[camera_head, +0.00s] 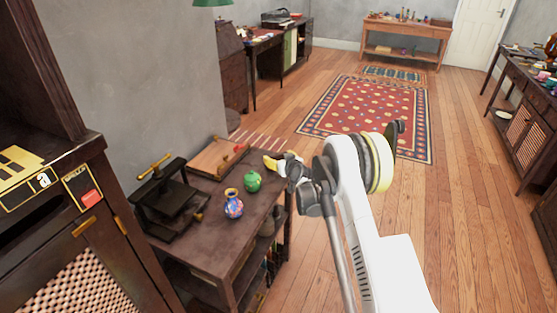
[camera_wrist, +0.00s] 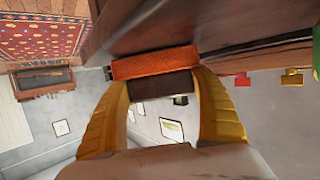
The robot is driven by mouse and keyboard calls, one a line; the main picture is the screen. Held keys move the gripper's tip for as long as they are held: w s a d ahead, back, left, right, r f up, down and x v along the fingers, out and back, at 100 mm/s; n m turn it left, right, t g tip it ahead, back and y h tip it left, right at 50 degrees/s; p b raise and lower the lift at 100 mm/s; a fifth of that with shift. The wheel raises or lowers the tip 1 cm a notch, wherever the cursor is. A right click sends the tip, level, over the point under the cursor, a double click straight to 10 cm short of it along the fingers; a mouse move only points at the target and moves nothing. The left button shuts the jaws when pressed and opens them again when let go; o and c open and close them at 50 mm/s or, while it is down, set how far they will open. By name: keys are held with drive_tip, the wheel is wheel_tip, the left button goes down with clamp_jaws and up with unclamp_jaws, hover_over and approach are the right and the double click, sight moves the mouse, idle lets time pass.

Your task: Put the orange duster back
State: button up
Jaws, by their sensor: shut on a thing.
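The orange duster (camera_wrist: 155,63) shows in the wrist view as an orange block with a dark brown part along one side. My gripper (camera_wrist: 163,86) has its two yellow fingers on either side of the dark part and is shut on it. The duster lies close to a dark wooden surface in that view; I cannot tell whether they touch. In the head view my gripper (camera_head: 270,163) is at the far right edge of the dark table (camera_head: 233,240), near the green teapot. I cannot make out the duster there.
On the table stand a green teapot (camera_head: 252,181), a blue patterned vase (camera_head: 234,204), a black press (camera_head: 170,196) and a wooden board (camera_head: 216,157). A dark cabinet (camera_head: 85,215) is at the left. The wooden floor (camera_head: 465,200) to the right is clear.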

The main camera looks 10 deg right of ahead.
drive_tip(key=shift+f, duration=0.1)
drive_tip(key=o, duration=1.3)
drive_tip(key=shift+c, duration=0.2)
